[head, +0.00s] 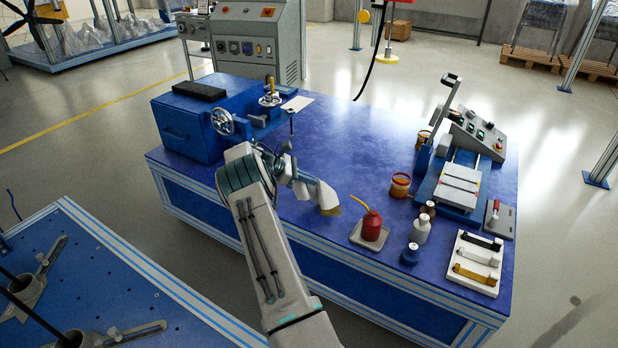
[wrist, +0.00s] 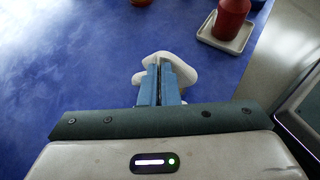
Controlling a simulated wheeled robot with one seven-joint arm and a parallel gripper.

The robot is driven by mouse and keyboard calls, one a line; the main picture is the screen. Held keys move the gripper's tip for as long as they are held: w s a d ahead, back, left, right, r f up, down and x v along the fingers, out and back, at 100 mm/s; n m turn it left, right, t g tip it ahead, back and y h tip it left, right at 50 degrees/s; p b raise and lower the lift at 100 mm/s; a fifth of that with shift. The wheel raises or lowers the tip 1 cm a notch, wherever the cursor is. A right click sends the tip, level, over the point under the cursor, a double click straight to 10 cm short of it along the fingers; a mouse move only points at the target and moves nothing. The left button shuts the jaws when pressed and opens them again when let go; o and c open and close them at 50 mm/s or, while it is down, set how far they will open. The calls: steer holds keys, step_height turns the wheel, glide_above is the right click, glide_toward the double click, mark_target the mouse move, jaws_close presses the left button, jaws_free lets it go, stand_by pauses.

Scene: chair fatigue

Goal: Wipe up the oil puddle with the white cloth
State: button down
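My gripper (wrist: 158,88) shows its two blue fingers close together on the white cloth (wrist: 184,71) in the wrist view. The cloth bulges out on both sides of the fingertips, over the blue tabletop. In the head view, my gripper (head: 316,187) points down and right above the near middle of the blue table, left of the red oil can. A small amber-brown patch (head: 332,211) shows just below its tip. I cannot tell whether this patch is the oil puddle or a stain on the cloth. No puddle is clear in the wrist view.
The red oil can (head: 371,226) stands on a pale tray (head: 357,238) close to the right. A blue vise-like machine (head: 190,128) is at the left. The table's back middle is clear.

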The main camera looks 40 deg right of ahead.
steer(key=shift+n+h, duration=0.3)
steer(key=shift+n, duration=0.1)
steer(key=f+b, duration=0.1)
steer(key=f, duration=0.1)
steer(key=f+b, duration=0.2)
steer(key=f, duration=0.1)
steer(key=f+b, duration=0.1)
steer(key=f, duration=0.2)
steer(key=shift+w+d+f+b, duration=0.2)
steer(key=shift+w+d+b, duration=0.1)
steer(key=shift+w+d, duration=0.05)
steer(key=shift+r, duration=0.1)
steer(key=c, duration=0.6)
jaws_free()
steer(key=shift+f+b, duration=0.95)
steer(key=shift+f, duration=0.6)
jaws_close()
